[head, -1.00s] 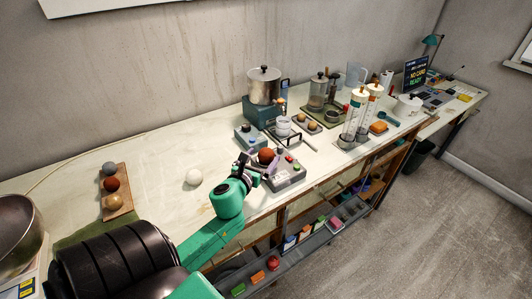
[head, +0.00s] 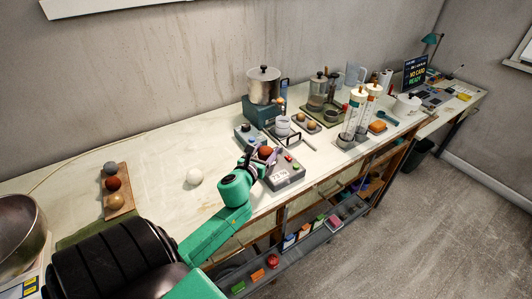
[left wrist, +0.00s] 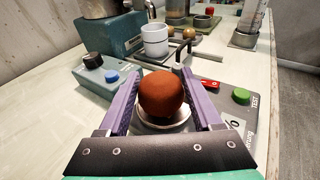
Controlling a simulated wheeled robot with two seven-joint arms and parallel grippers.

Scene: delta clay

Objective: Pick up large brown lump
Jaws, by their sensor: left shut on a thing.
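The large brown lump (head: 265,150) is a round, reddish-brown ball. In the left wrist view the lump (left wrist: 161,92) sits between the two purple fingers, over the round metal plate (left wrist: 163,124) of a grey test device (head: 286,176). I cannot tell whether it still touches the plate. My left gripper (head: 269,155) is shut on the lump, one finger on each side; its fingers also show in the left wrist view (left wrist: 160,80). In the head view the gripper partly covers the lump. My right gripper is not in view.
A blue-grey box with knobs (head: 249,135) and a white cup (head: 283,126) stand just behind. A wooden board (head: 119,204) with three lumps and a white ball (head: 194,176) lie to the left. Glass tubes (head: 353,117) stand to the right.

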